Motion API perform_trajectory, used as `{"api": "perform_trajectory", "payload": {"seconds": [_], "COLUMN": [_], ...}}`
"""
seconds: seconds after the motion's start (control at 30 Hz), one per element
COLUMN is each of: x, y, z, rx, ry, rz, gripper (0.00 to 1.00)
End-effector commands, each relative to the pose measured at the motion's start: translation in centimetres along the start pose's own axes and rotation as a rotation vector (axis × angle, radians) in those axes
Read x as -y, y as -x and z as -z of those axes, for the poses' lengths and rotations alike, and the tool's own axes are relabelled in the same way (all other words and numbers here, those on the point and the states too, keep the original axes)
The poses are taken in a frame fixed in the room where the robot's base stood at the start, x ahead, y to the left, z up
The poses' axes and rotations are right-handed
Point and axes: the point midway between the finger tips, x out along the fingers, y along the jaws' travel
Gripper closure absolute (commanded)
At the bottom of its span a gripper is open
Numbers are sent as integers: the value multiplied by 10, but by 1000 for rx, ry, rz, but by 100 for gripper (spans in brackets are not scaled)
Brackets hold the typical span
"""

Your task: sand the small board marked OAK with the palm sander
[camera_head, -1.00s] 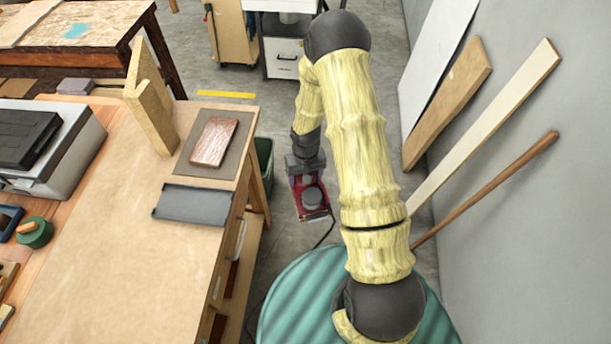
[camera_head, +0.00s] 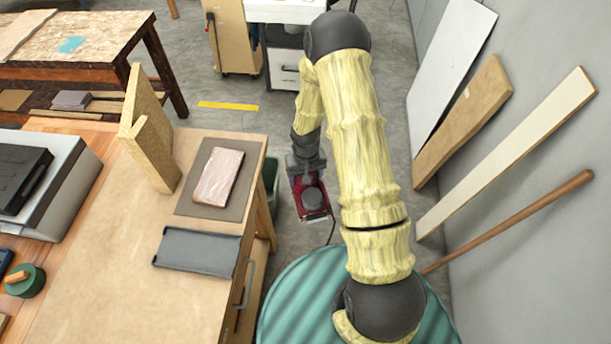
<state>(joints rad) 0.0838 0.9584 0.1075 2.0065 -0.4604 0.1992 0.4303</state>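A small reddish-brown board (camera_head: 218,177) lies flat on a dark grey mat (camera_head: 184,206) near the right edge of the workbench. I cannot make out any marking on it; its top looks pale and shiny. The red palm sander (camera_head: 312,203) with a dark round top hangs from my gripper (camera_head: 307,172), to the right of the bench and apart from the board. The gripper appears closed around the sander's top, though its fingers are small and partly hidden. A cord trails down from the sander.
A dark grey tray (camera_head: 198,251) lies on the bench in front of the mat. An upright L-shaped particleboard piece (camera_head: 150,140) stands left of the mat. A green bin (camera_head: 271,178) is beside the bench. Long boards (camera_head: 463,122) lean against the right wall.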

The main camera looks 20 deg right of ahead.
Motion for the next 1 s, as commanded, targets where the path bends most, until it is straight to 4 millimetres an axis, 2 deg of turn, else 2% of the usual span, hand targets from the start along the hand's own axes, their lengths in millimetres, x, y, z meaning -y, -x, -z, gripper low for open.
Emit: {"api": "perform_trajectory", "payload": {"seconds": [0.57,0.77,1.0], "x": [1,7,24], "y": [6,28,59], "z": [1,0,-1], "rx": [-2,-3,-2], "ry": [8,61,206], "rz": [0,0,1], "gripper": [67,67,67]}}
